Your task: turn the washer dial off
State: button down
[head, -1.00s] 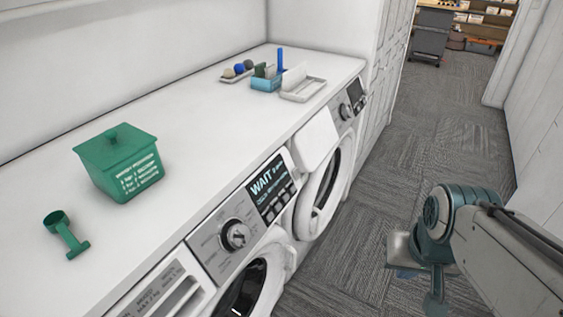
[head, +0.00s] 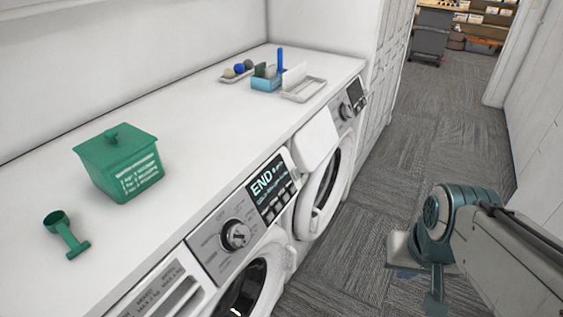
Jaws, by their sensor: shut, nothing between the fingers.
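The washer (head: 215,250) is the near front-loader, with a detergent drawer at its left. Its round silver dial (head: 236,236) sits on the grey control panel; I cannot read its setting. The dark display (head: 268,188) right of the dial reads END. My arm (head: 450,220) is at the lower right, over the floor and well apart from the dial. My gripper's fingers cannot be made out; nothing of mine touches the dial.
A second machine (head: 325,185) with its own dial (head: 346,111) stands beyond. On the white counter (head: 190,125) are a green lidded box (head: 120,165), a green scoop (head: 66,235), a blue caddy (head: 266,84) and trays. The carpet aisle (head: 390,170) is clear.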

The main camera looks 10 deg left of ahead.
aim_at(237, 235)
jog(key=k, duration=0.45)
jog(key=u, duration=0.1)
jog(key=i, duration=0.45)
jog(key=u, duration=0.4)
jog(key=k, duration=0.6)
jog(key=u, duration=0.65)
